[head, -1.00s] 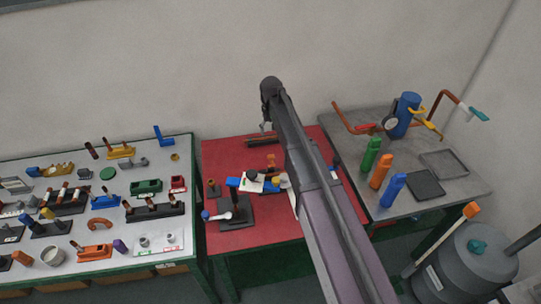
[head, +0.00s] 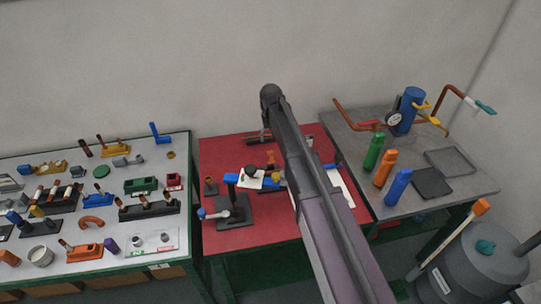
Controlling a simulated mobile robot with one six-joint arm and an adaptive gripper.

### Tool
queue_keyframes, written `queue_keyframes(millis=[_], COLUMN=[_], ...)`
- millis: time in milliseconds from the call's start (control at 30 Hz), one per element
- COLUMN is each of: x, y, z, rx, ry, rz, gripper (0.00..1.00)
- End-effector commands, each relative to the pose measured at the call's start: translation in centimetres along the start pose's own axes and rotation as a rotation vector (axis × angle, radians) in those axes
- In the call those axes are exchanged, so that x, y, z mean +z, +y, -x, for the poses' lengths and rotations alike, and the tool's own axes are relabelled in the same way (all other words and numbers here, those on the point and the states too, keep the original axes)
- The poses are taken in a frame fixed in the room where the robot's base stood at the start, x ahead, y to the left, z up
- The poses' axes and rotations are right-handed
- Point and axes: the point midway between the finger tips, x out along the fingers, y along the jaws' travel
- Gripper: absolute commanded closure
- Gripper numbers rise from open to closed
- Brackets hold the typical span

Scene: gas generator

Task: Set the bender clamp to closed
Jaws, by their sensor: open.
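The bender appears to be the dark-based device (head: 236,210) on the left part of the red table (head: 232,240). It has a dark post with a blue part (head: 231,179) on top. A short white lever with a blue end (head: 214,214) points left near its base. I cannot tell which part is the clamp or how it is set. My arm crosses the red table from the lower right, with its elbow above the table's back edge. My gripper does not show; the arm hides the part of the table behind it.
A white card with a black knob (head: 251,176) and a yellow part sit beside the post. A white sheet (head: 338,187) lies right of my arm. The left table (head: 100,255) is crowded. The grey table (head: 450,190) holds bottles (head: 384,168) and pipes. A grey tank (head: 475,268) stands lower right.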

Motion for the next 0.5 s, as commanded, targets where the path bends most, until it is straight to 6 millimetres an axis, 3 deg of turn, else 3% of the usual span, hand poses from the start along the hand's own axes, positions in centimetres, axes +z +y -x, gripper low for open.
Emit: queue_keyframes(millis=[500], x=[0.0], y=[-0.1], z=[-4.5], rx=[0.000], ry=[0.000], rz=[0.001], gripper=[0.23])
